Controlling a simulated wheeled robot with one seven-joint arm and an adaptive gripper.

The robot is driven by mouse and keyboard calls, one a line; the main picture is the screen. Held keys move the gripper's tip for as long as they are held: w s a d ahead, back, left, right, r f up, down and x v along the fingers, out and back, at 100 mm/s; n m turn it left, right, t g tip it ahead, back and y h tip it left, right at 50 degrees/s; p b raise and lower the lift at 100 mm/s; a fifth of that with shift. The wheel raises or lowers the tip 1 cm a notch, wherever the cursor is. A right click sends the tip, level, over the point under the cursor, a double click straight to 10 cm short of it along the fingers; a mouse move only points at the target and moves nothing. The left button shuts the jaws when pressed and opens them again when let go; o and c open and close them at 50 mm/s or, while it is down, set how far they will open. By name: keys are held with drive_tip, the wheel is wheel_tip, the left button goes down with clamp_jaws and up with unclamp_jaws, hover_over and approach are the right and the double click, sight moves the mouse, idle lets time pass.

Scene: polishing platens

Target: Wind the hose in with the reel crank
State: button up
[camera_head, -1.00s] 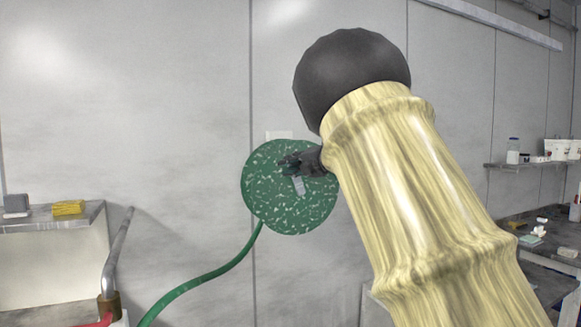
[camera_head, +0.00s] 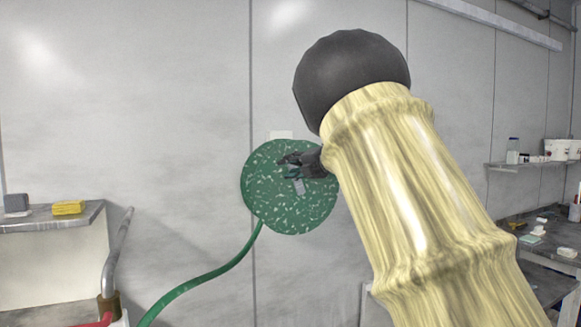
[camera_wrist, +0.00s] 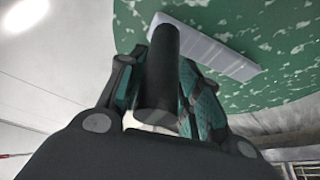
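The hose reel is a round green disc with white speckles (camera_head: 270,205) on the grey wall in the head view. Its face fills the top right of the wrist view (camera_wrist: 275,38). A pale crank arm (camera_wrist: 215,52) lies across this face and carries a dark cylindrical crank handle (camera_wrist: 162,65). The arm shows small in the head view (camera_head: 299,187). My gripper (camera_wrist: 157,85) has its fingers on both sides of the handle and looks shut on it; it also shows over the reel (camera_head: 287,162). The green hose (camera_head: 205,277) hangs from the reel toward the lower left.
A bench (camera_head: 40,222) at the left holds a yellow block (camera_head: 67,207) and a grey block (camera_head: 16,203). A metal pipe (camera_head: 116,252) stands beside it. A shelf (camera_head: 525,165) with containers and a cluttered worktop are at the right. My arm hides much of the right side.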

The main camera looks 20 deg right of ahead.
drive_tip(key=shift+o, duration=0.4)
drive_tip(key=shift+d, duration=0.1)
drive_tip(key=shift+r, duration=0.15)
drive_tip(key=v, duration=1.1)
drive_tip(key=shift+s+d, duration=0.2)
drive_tip(key=shift+s, duration=0.2)
